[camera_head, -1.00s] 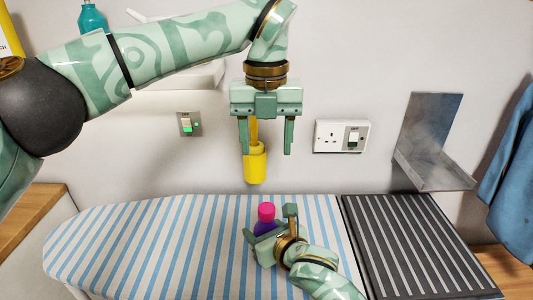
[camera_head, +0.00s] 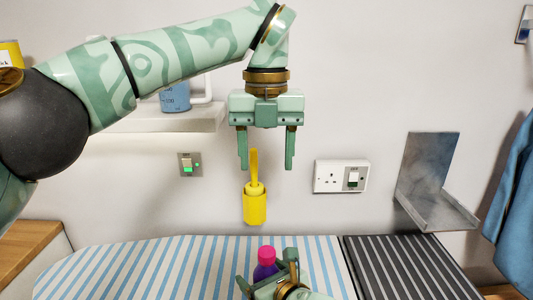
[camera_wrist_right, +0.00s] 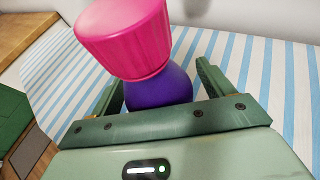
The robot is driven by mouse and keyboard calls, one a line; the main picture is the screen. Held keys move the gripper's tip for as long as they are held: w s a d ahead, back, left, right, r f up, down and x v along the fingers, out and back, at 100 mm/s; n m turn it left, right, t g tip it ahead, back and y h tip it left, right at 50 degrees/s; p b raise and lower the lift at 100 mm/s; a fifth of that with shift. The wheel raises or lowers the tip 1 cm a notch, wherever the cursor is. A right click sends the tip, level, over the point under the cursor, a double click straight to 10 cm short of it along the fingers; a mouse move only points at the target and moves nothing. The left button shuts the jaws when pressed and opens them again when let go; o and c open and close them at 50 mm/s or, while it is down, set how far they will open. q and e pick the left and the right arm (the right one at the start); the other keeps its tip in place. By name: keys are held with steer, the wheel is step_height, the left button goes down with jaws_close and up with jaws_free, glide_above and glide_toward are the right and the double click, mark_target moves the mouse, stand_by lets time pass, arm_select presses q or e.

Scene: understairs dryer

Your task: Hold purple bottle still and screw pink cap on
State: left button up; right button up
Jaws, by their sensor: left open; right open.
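The purple bottle (camera_head: 263,272) stands on the striped ironing board, and the pink cap (camera_head: 267,254) is on its top. In the right wrist view the wide pink cap (camera_wrist_right: 124,37) covers the neck of the round purple bottle (camera_wrist_right: 160,91); I cannot tell whether it is threaded on. My right gripper (camera_head: 264,270) is open, with its fingers on either side of the bottle. In the wrist view a gap shows beside the right finger. My left gripper (camera_head: 266,163) is open and empty, pointing down, well above the cap.
The striped ironing board (camera_head: 110,270) has free room left of the bottle. A dark ribbed rest (camera_head: 410,265) lies at its right. A yellow holder (camera_head: 255,207) is behind, below my left gripper. A metal bracket (camera_head: 435,185), socket (camera_head: 341,176) and shelf (camera_head: 160,120) are at the wall.

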steer(key=o, duration=0.4)
arm_select(q)
step_height(320, 180, up, 8)
steer(key=s+p, duration=0.2)
steer(key=p, duration=0.4)
steer(key=shift+r+t, duration=0.2)
steer(key=shift+t, duration=0.1)
arm_select(e)
steer(key=shift+o, duration=0.2)
steer(key=v, duration=2.1)
arm_select(q)
steer(key=shift+w, duration=0.1)
arm_select(e)
steer(key=shift+f, duration=0.1)
